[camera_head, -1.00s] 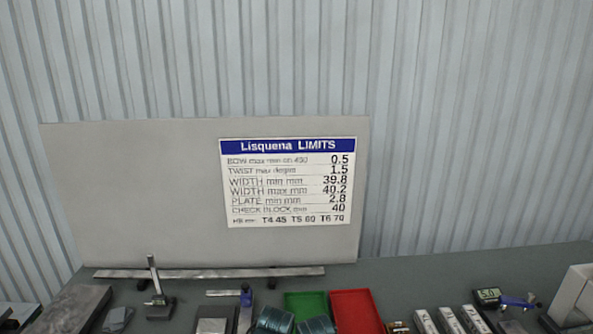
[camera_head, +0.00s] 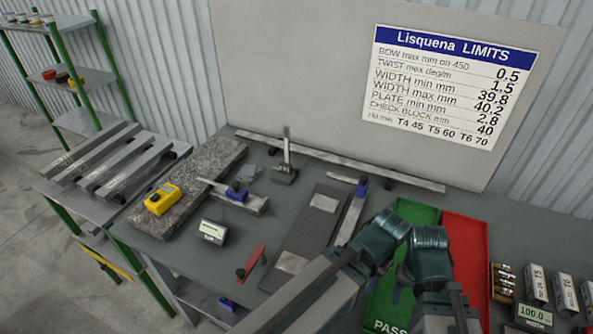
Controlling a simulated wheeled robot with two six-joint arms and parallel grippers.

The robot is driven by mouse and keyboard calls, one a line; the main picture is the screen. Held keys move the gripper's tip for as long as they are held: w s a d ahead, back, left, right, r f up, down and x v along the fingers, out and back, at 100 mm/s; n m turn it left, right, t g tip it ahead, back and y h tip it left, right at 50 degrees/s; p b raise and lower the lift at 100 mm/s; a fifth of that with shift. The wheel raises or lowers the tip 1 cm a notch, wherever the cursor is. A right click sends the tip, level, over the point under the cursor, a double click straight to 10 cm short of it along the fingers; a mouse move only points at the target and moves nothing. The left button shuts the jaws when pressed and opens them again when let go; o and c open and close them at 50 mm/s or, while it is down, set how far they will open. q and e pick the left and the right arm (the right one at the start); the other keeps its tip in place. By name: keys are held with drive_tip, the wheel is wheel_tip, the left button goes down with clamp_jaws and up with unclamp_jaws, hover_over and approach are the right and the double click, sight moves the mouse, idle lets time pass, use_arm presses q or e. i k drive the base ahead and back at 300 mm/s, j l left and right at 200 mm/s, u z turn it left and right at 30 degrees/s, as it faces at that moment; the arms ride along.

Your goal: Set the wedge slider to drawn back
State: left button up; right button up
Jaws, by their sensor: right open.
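A wedge-shaped steel piece (camera_head: 256,203) lies left of centre on the table, thin at its left end and wider at its right. A blue slider (camera_head: 237,192) sits about midway along it; I take this as the wedge slider. My right gripper (camera_head: 428,262) is at the right arm over the green tray, well to the right of the wedge and apart from it. It is open, though its fingers are hard to make out. My left arm (camera_head: 330,288) reaches in from the bottom; its gripper does not show.
A granite slab (camera_head: 193,185) with a yellow device (camera_head: 162,198) lies left. A small stand (camera_head: 286,172), a dark plate (camera_head: 306,232) and a red-handled piece (camera_head: 250,263) are nearby. Green (camera_head: 414,213) and red (camera_head: 466,240) trays are right. A grey display box (camera_head: 213,232) stands in front of the wedge.

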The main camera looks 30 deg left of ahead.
sight(235, 191)
drive_tip(key=k+j+u, duration=0.1)
drive_tip(key=k+u, duration=0.15)
drive_tip(key=k, duration=0.4)
drive_tip(key=u, duration=1.35)
drive_tip(key=l, duration=1)
drive_tip(key=i, duration=0.4)
